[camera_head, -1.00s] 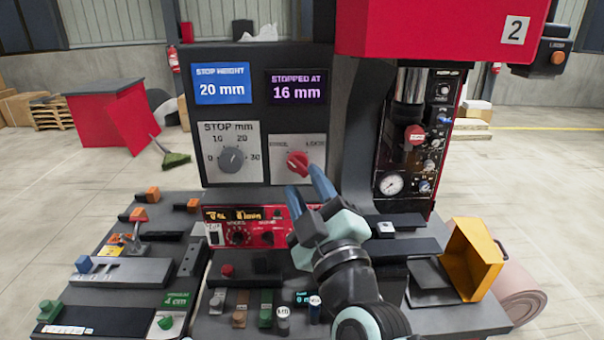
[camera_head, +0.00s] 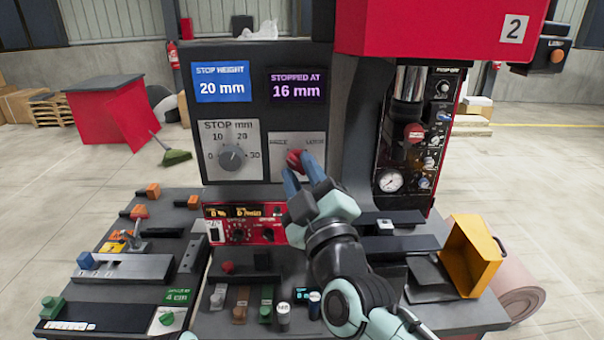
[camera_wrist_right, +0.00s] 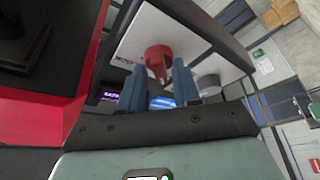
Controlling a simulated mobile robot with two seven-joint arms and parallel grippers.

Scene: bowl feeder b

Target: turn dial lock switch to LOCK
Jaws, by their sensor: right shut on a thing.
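The dial lock switch is a red knob (camera_head: 295,157) on a pale plate (camera_head: 281,142) on the dark upright panel. The plate has a label at each side; the right one looks like LOCK, but the print is blurred. My right gripper (camera_head: 302,168) reaches up from below with its blue fingers on either side of the knob, and it is shut on the knob. In the right wrist view the red knob (camera_wrist_right: 158,58) shows beyond and between the two blue fingertips (camera_wrist_right: 159,80). The fingers partly hide the knob and plate in the head view. My left gripper is not in view.
The grey STOP mm dial (camera_head: 231,157) is close on the left of the plate. The press column (camera_head: 345,125) stands close on the right. A red control box (camera_head: 242,225) lies below, and a yellow bin (camera_head: 474,257) sits at the right.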

